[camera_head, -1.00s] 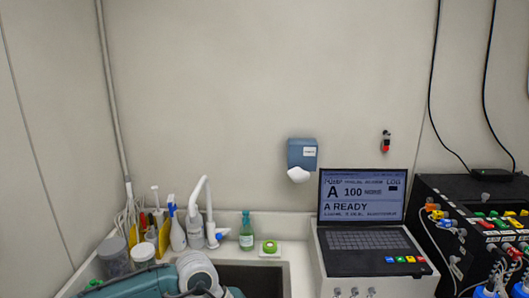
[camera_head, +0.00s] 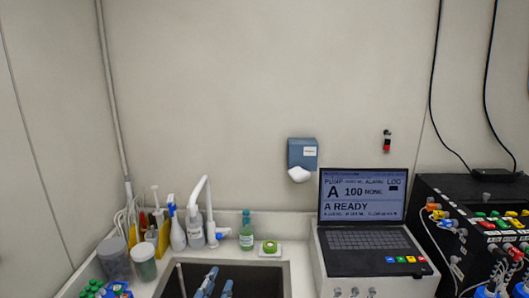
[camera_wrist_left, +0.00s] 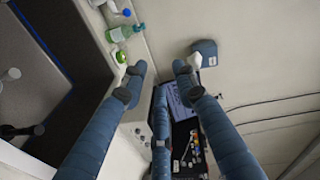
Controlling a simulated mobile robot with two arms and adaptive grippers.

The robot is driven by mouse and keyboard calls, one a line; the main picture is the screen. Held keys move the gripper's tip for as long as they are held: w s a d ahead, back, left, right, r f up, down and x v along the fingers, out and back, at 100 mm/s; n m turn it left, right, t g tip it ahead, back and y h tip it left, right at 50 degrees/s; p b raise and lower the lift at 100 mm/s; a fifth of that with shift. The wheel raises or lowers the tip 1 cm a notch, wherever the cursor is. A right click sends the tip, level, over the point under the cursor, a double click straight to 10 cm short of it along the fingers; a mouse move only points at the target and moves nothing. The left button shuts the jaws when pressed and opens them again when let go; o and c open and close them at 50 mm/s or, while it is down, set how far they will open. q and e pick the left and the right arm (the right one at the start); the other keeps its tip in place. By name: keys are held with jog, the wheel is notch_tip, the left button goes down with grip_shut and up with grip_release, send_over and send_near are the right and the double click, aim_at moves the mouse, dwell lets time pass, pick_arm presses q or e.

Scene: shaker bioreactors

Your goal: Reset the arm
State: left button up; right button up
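My left gripper (camera_head: 217,283) shows at the bottom edge of the head view, in front of the dark sink (camera_head: 262,282). Only the blue finger ends are in the picture there. In the left wrist view the gripper (camera_wrist_left: 160,78) has its two outer blue fingers spread well apart, with another blue finger between and below them. Nothing is held between them. The fingertips appear clear of the bottles and the wall dispenser. My right gripper is in neither view.
A laptop (camera_head: 362,215) sits to the right, beside a black cabled unit (camera_head: 470,205). A blue dispenser (camera_head: 302,153) hangs on the wall.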

pick_arm(q)
jog(key=s+a+f+n+g+y, duration=0.1)
jog(key=s+a+f+n+g, duration=0.3)
jog(key=f, duration=0.4)
jog(key=s+a+f+n+g+y, duration=0.2)
jog(key=s+a+f+n+g, duration=0.1)
jog(key=s+f+n, duration=0.3)
jog(key=s+a+f+n+g, duration=0.1)
jog(key=s+f+n+g, duration=0.15)
jog(key=s+f, duration=0.4)
jog(key=s+a+f+n+g, duration=0.1)
jog(key=s+f+n+g, duration=0.15)
jog(key=s, duration=0.75)
jog(key=s+f+g+b, duration=0.3)
jog(key=f+b, duration=1)
jog(key=f, duration=2.8)
jog(key=s+a+f+b, duration=0.1)
jog(key=s+f+b, duration=0.3)
jog(key=s+f, duration=0.4)
jog(key=s+a+f+b, duration=0.2)
jog(key=s+f+b, duration=0.3)
jog(key=s+f, duration=0.4)
notch_tip(320, 180, down, 7)
jog(key=shift+s+a+f+m+g+h, duration=0.1)
jog(key=shift+s+a+m+g+h, duration=0.1)
jog(key=shift+a+m+g+h, duration=0.15)
jog(key=shift+d, duration=0.1)
